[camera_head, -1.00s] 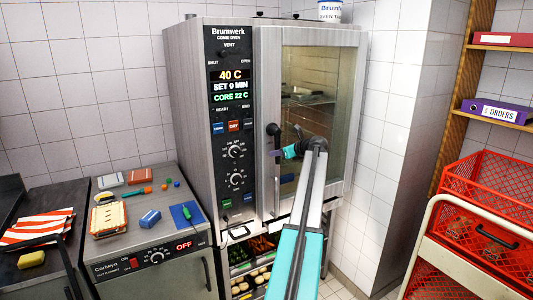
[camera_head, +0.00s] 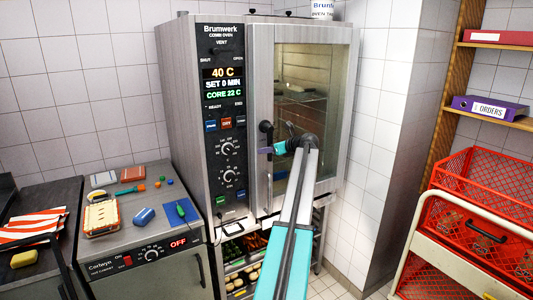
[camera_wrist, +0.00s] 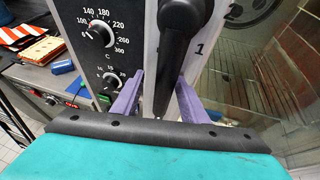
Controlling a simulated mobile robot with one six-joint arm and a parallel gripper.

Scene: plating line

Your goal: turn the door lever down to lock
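The door lever (camera_head: 266,128) is black and sits on the left edge of the oven's glass door (camera_head: 300,90), which looks closed. In the wrist view the lever (camera_wrist: 178,50) hangs down, slightly slanted, from its hub at the top, beside the numbers 1 and 2 on a pale plate. My gripper (camera_head: 268,150) is at the lever's lower part. Its two purple fingers (camera_wrist: 158,98) stand one on each side of the lever with visible gaps, so it is open. The lever's lowest tip is close to the dark gripper edge and partly hidden.
The oven control panel (camera_head: 222,120) with knobs is left of the lever. A counter unit (camera_head: 150,235) with small items stands at the left. Red crates (camera_head: 490,190) on a cart and shelves stand at the right. Shelves with food trays are below the oven.

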